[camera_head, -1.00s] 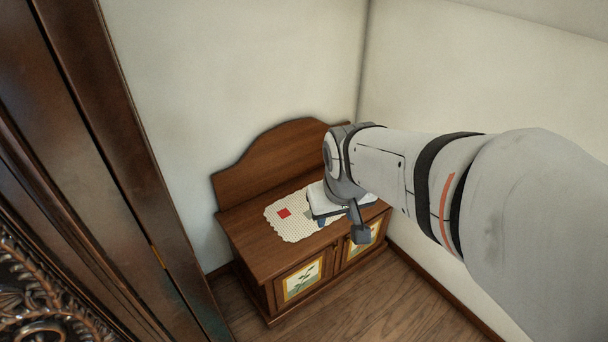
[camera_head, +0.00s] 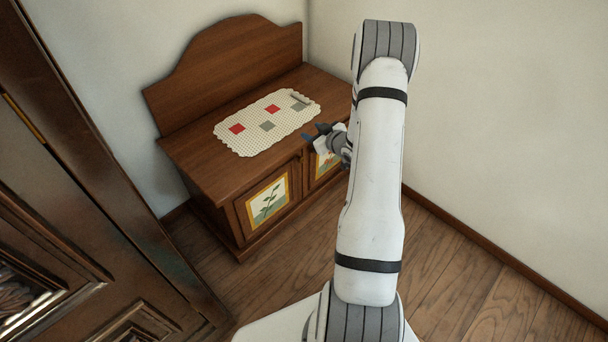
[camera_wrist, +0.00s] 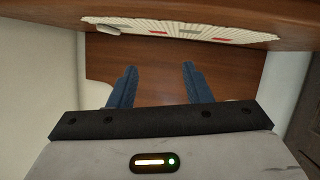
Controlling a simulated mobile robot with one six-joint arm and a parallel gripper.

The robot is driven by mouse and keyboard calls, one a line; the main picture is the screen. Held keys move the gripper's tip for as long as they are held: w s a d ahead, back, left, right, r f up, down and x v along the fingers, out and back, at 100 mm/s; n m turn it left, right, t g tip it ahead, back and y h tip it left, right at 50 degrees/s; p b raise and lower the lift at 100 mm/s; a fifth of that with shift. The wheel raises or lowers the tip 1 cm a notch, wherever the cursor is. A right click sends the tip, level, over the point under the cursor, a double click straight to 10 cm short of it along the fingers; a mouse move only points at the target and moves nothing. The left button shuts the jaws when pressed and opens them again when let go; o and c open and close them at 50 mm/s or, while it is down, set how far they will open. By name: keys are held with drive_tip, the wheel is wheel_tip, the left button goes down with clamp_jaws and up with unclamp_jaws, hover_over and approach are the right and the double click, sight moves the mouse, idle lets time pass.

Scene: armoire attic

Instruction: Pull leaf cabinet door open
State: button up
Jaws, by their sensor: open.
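The leaf cabinet door (camera_head: 268,200) is the left door of the low wooden cabinet. It shows a green leafy plant in a yellow frame and looks shut. The right door (camera_head: 325,165) also has a framed picture, partly hidden by my arm. My gripper (camera_head: 317,132) is near the cabinet's front top edge, above the right door and to the right of the leaf door. In the wrist view its two blue fingers (camera_wrist: 158,70) are apart with nothing between them. I cannot tell whether they touch the cabinet. The leaf door is not identifiable in the wrist view.
A cream cloth (camera_head: 250,140) with red and grey squares lies on the cabinet top; it also shows in the wrist view (camera_wrist: 220,33). A dark carved armoire (camera_head: 60,215) stands at the left. Bare wooden floor (camera_head: 290,255) lies before the cabinet. Walls close the back and right.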

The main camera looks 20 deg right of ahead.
sight(302, 161)
drive_tip(key=s+f+t+y+b, duration=0.2)
drive_tip(key=s+f+b, duration=0.1)
drive_tip(key=f, duration=0.5)
drive_tip(key=s+f+t+y+b, duration=0.1)
drive_tip(key=s+f+y+b, duration=0.15)
drive_tip(key=f, duration=0.55)
drive_tip(key=shift+h, duration=0.35)
drive_tip(key=x, duration=0.2)
drive_tip(key=b+x, duration=0.1)
drive_tip(key=x, duration=0.2)
drive_tip(key=b+x, duration=0.1)
drive_tip(key=x, duration=0.1)
drive_tip(key=shift+w+d+r, duration=0.15)
drive_tip(key=shift+w+r, duration=0.05)
drive_tip(key=shift+r, duration=0.15)
drive_tip(key=shift+c, duration=0.3)
clamp_jaws()
